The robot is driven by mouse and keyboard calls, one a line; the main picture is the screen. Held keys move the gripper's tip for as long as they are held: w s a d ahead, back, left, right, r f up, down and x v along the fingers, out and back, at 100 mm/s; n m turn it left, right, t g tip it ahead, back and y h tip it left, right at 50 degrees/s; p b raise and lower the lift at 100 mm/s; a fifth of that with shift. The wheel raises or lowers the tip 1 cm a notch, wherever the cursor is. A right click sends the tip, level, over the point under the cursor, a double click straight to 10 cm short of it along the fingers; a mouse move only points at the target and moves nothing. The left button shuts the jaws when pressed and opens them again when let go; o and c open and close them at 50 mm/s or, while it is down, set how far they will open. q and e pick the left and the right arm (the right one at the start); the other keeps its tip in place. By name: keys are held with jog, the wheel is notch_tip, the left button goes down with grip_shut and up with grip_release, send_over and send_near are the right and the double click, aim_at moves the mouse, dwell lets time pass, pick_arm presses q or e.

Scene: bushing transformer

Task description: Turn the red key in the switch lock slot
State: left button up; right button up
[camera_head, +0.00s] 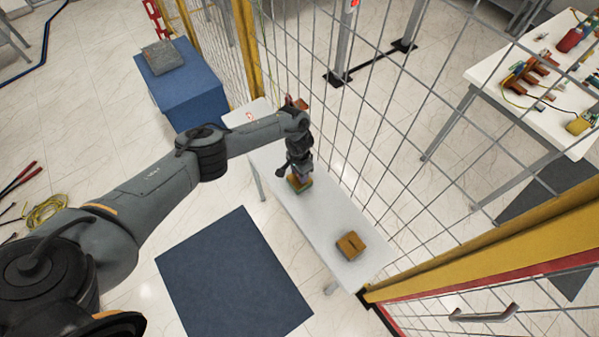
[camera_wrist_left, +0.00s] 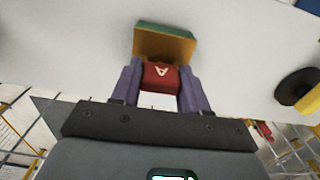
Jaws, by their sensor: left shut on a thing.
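The red key (camera_wrist_left: 160,77), with a pale letter on its face, sits between the two purple fingers of my left gripper (camera_wrist_left: 160,85), which is shut on it. A yellow-brown block with a green edge (camera_wrist_left: 165,42) lies directly beyond the key in the left wrist view. The key reaches up to this block, but the slot and the key's tip are hidden. In the head view my left gripper (camera_head: 299,176) points down over the small green and yellow block (camera_head: 303,185) on the white table (camera_head: 320,222). My right gripper is not in view.
An orange-brown box (camera_head: 350,245) stands near the table's front end. A wire mesh fence (camera_head: 370,140) runs close along the table's right side. A black and yellow round object (camera_wrist_left: 297,88) shows in the left wrist view. A blue mat (camera_head: 232,275) lies on the floor.

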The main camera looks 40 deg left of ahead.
pick_arm(q)
jog(key=shift+r, duration=0.1)
jog(key=o, duration=1.2)
